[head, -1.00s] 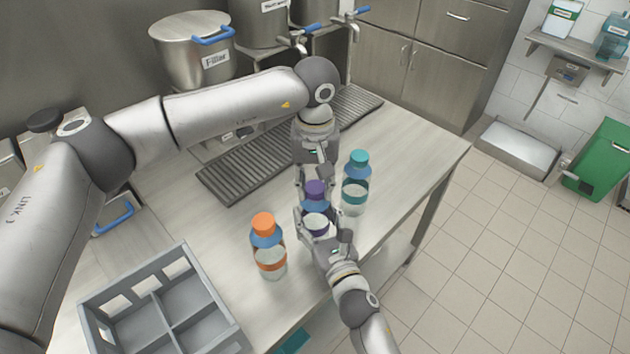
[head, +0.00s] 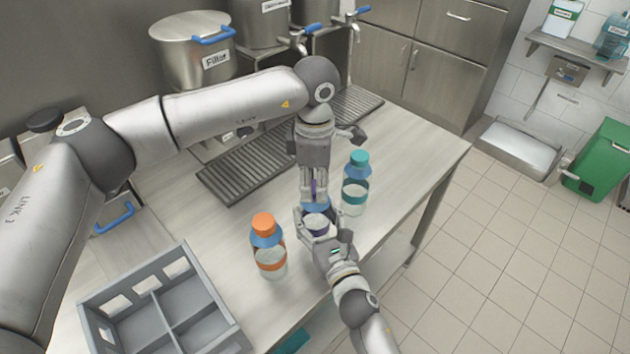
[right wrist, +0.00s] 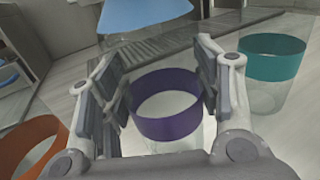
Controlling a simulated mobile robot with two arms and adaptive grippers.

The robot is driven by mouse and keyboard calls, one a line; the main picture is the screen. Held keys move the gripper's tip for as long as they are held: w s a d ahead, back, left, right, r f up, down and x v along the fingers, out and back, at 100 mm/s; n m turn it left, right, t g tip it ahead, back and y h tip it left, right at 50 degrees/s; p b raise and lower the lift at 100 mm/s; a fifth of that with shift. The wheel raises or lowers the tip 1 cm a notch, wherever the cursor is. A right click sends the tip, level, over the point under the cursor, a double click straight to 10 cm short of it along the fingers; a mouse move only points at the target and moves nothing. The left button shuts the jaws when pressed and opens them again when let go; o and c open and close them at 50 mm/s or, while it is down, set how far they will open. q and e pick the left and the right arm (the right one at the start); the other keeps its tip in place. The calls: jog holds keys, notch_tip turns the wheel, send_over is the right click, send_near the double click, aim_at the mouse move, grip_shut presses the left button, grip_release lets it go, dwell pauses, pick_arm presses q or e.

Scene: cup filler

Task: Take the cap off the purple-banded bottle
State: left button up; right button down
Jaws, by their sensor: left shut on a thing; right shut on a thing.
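The purple-banded bottle (head: 316,206) stands upright on the steel table, between an orange-capped bottle (head: 266,243) and a teal-capped bottle (head: 356,180). My right gripper (head: 318,226) is shut around its clear body from the front; the right wrist view shows the purple band (right wrist: 168,118) between the fingers. My left gripper (head: 313,188) points down from above, shut on the purple cap (head: 314,185). The fingers hide most of the cap, so I cannot tell whether it is loose from the bottle's neck. Both neighbouring bottles stand apart from the grippers.
A grey divided crate (head: 205,328) sits at the front left. A ribbed drain tray (head: 240,172) lies behind the bottles, below steel dispensers such as the Filler pot (head: 185,55). The table's right side (head: 420,140) is clear up to its edge.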

pick_arm(q)
jog(key=n, duration=0.9)
jog(key=shift+n, duration=0.4)
jog(key=n, duration=0.4)
jog(key=shift+n, duration=0.4)
jog(key=n, duration=0.4)
jog(key=shift+r, duration=0.2)
jog(key=shift+r, duration=0.95)
